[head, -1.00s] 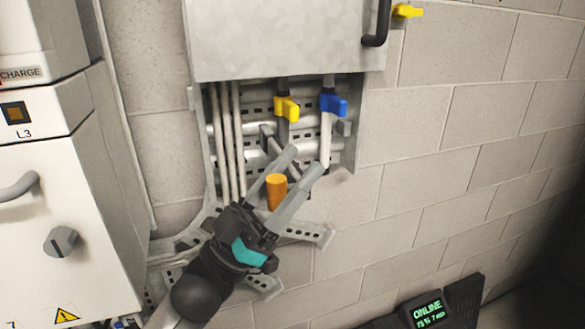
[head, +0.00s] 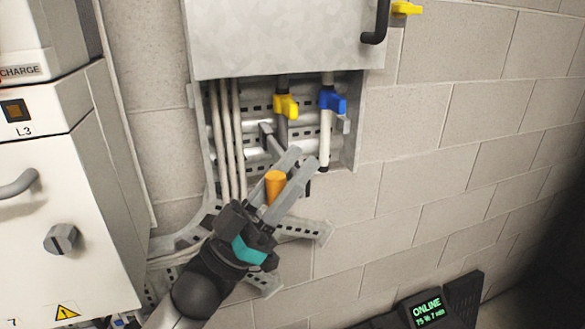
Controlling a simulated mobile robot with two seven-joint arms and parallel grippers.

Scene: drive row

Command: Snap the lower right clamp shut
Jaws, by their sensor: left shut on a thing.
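My left gripper (head: 298,160) reaches up from the bottom, in front of the lower part of the open wall cabinet (head: 290,38). Its two grey fingers are shut on an orange cylinder-shaped piece (head: 275,184), which shows between them near the palm. What this piece joins to is hidden by the fingers. A dark grey lever (head: 267,134) stands just above the fingertips. A grey block (head: 344,125) sits at the right inner edge of the cabinet. I cannot tell which part is the lower right clamp. My right gripper is not in view.
White cables (head: 226,140) run down on the left. A white cabinet (head: 60,220) stands at left. A green-lit display (head: 427,307) is at bottom right.

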